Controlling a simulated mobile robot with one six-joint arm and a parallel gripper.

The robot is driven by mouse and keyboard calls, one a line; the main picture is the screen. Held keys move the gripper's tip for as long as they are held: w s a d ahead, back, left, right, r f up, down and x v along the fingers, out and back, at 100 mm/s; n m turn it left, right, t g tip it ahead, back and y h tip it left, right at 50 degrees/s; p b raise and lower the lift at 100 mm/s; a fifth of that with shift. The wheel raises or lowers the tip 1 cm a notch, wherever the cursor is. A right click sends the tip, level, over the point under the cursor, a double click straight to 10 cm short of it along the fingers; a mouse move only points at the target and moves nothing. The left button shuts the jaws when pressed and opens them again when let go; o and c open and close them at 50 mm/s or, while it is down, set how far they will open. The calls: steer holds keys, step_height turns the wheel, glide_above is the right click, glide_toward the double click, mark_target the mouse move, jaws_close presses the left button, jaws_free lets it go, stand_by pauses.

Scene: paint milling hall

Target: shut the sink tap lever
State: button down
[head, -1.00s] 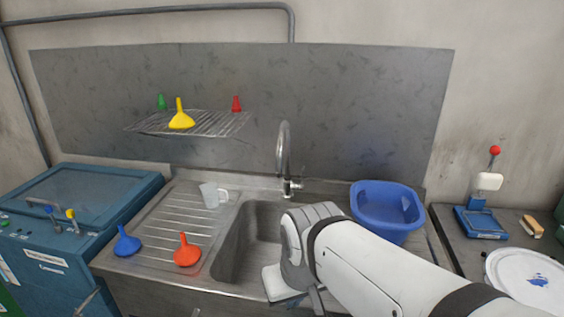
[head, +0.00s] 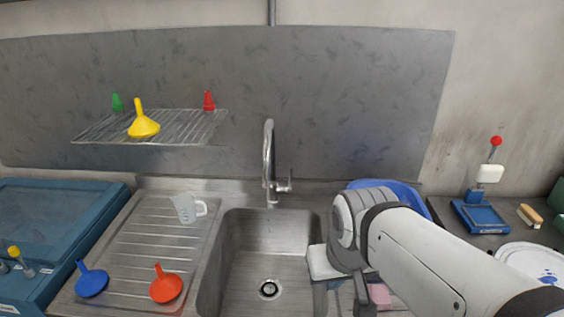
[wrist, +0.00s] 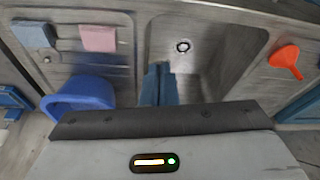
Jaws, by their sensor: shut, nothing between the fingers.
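The sink tap (head: 268,160) rises as a tall curved metal spout at the back of the steel sink (head: 233,255). Its short lever (head: 289,183) sticks out on the right side of the tap's base, its end pointing up. No stream of water is visible under the spout. The tap does not show in the wrist view. My gripper (wrist: 158,70) is shut and empty, its dark blue fingers over the sink's edge in the wrist view. In the head view it is low at the sink's right side, in front of the lever and apart from it, partly hidden by my arm.
A blue basin (head: 410,192) stands right of the sink, partly behind my arm. A pink sponge (wrist: 98,38) and a grey-blue one (wrist: 33,34) lie near it. A measuring jug (head: 185,208), red funnel (head: 166,286) and blue funnel (head: 92,281) stand on the left drainboard.

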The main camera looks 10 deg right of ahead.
steer(key=w+d+f+n+t+y+b, duration=0.1)
steer(key=w+d+n+y+b, duration=0.2)
steer(key=w+n, duration=1.05)
steer(key=w+d+f+n+t+y+b, duration=0.1)
steer(key=w+d+n+t+y+b, duration=0.2)
steer(key=w, duration=2.2)
steer(key=w+a+f+g+h+p, duration=0.1)
steer(key=w+a+f+p, duration=0.2)
steer(key=w+f, duration=0.3)
steer(key=shift+w+a+f, duration=0.25)
steer(key=shift+w+f, duration=0.15)
steer(key=shift+w, duration=1.2)
steer(key=shift+a, duration=0.1)
